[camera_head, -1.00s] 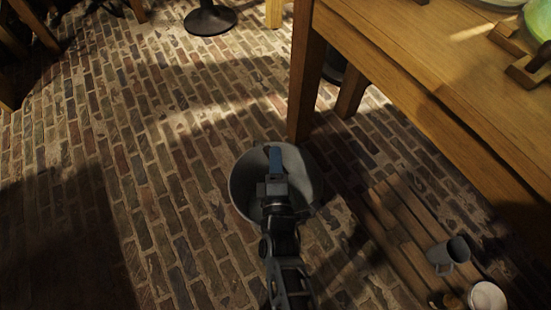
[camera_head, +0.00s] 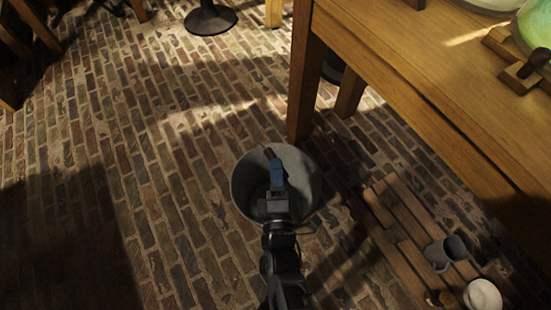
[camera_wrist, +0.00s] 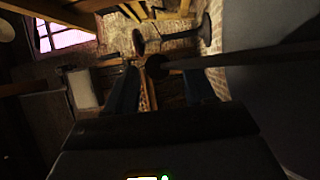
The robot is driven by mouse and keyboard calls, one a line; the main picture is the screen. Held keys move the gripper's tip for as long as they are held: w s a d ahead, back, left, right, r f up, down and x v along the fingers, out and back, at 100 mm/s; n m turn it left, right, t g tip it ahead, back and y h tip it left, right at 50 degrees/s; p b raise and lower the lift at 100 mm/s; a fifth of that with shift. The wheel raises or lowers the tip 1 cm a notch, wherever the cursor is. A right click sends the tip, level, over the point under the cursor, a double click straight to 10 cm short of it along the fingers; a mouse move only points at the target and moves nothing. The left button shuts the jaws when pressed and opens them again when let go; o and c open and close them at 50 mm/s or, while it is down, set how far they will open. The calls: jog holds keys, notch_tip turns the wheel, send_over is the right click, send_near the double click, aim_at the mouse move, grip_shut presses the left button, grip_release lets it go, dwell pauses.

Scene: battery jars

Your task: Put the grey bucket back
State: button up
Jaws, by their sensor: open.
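The grey bucket (camera_head: 247,190) stands on the brick floor beside the wooden table's near leg, its round mouth facing up. My gripper (camera_head: 276,168) is open and shows over the bucket's mouth; the picture does not make clear how deep it reaches. In the wrist view the two fingers are apart (camera_wrist: 162,88), and a large grey curved surface, seemingly the bucket (camera_wrist: 275,95), fills the right side. A dark bar (camera_wrist: 225,61) crosses there and ends between the fingers; I cannot tell if it is the bucket's handle. My wrist hides the bucket's near rim.
The wooden table (camera_head: 400,60) stands at the right, with its leg (camera_head: 305,85) close behind the bucket. A low slatted wooden rack (camera_head: 405,225) lies right of the bucket, with a grey mug (camera_head: 438,258) and a white bowl (camera_head: 482,295).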

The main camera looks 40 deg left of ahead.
jog(key=p+v, duration=0.2)
jog(key=v, duration=0.6)
jog(key=shift+s, duration=0.1)
jog(key=s+d+r+m+h, duration=0.2)
jog(key=s+d+m, duration=0.15)
jog(key=d, duration=0.45)
jog(key=s+d+r+m+t+h, duration=0.15)
jog(key=d+m, duration=0.25)
jog(key=d, duration=0.4)
jog(key=s+d+r+m+h, duration=0.2)
jog(key=s+d+r+m, duration=0.15)
jog(key=d, duration=0.45)
jog(key=s+d+r+m+h, duration=0.3)
jog(key=s+d+r+m, duration=0.2)
jog(key=r+m, duration=0.2)
jog(key=s+d+r+m+h, duration=0.3)
jog(key=s+d+r+m, duration=0.2)
jog(key=r, duration=0.7)
jog(key=d+m, duration=0.1)
jog(key=m, duration=0.1)
jog(key=shift+s+d+r+m+g, duration=0.15)
jog(key=shift+s+d+m+g, duration=0.15)
jog(key=shift+d+m+g, duration=0.1)
